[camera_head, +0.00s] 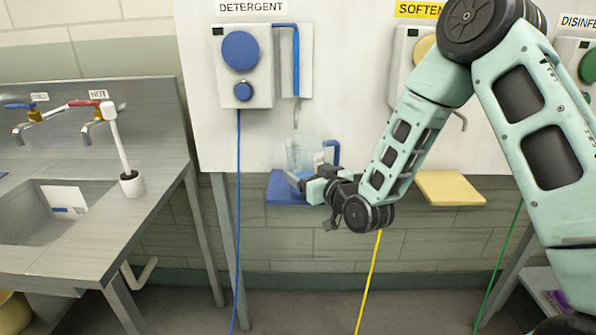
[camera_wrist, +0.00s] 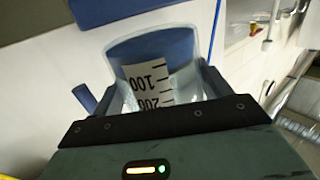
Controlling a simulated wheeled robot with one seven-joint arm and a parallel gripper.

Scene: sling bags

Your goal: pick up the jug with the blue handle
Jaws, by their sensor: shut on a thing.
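The clear jug (camera_head: 301,154) with the blue handle (camera_head: 334,152) is at the blue shelf (camera_head: 284,191) below the detergent dispenser. My gripper (camera_head: 304,181) is shut on the jug from the front right, low on its body. In the wrist view the jug (camera_wrist: 185,82) sits between the two dark fingers (camera_wrist: 158,98), its printed scale with 100 and 200 showing. The blue handle (camera_wrist: 84,97) shows at the left there. I cannot tell whether the jug's base touches the shelf; my gripper hides part of it.
The detergent dispenser (camera_head: 241,66) and its blue spout pipe (camera_head: 295,62) are above the jug. A yellow shelf (camera_head: 450,188) is to the right, under the softener dispenser. A metal sink counter (camera_head: 150,190) with taps stands at left. Blue, yellow and green hoses hang down to the floor.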

